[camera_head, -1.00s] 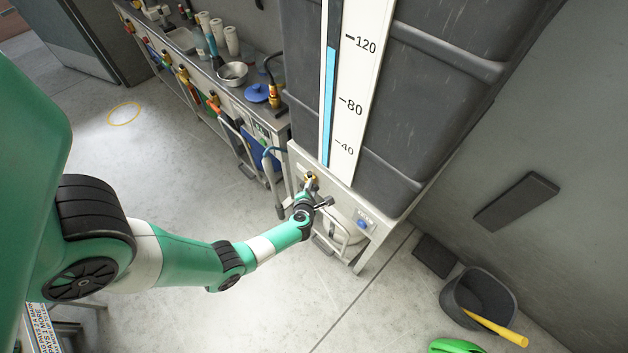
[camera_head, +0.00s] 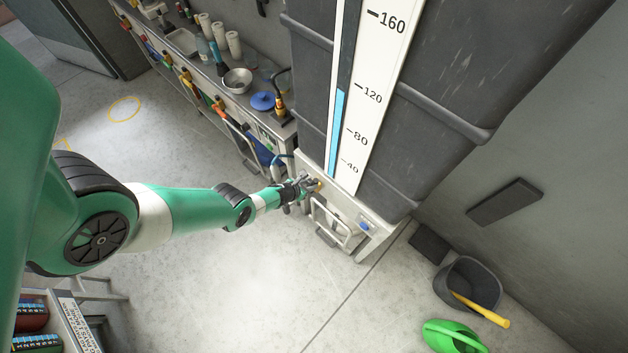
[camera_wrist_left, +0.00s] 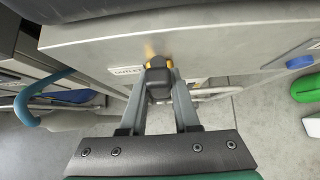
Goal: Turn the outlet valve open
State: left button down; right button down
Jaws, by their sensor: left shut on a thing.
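The outlet valve (camera_wrist_left: 157,66) is brass-yellow with a dark handle, on the front of the pale stand under the tall dark tank (camera_head: 410,130). My left gripper (camera_wrist_left: 158,90) is at the valve, its two fingers shut on the dark handle. In the head view the left gripper (camera_head: 308,188) reaches the front of the stand, with a bit of the brass valve (camera_head: 318,184) showing beside it. My right gripper is not in view.
A blue button (camera_head: 364,226) sits on the stand to the right of the valve. A workbench (camera_head: 215,90) with bowls and bottles runs along the back left. A dark bucket (camera_head: 484,276) and a green watering can (camera_head: 450,338) are on the floor at the right.

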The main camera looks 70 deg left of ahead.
pick_arm(q)
jog(key=shift+a+r, duration=0.1)
jog(key=shift+r, duration=0.05)
dwell(0.3)
jog(key=c, duration=0.6)
grip_release()
jog(key=shift+s, duration=0.1)
jog(key=shift+c, duration=0.2)
jog(key=p+v, duration=1.1)
jog(key=shift+s+r, duration=0.15)
jog(key=shift+s, duration=0.15)
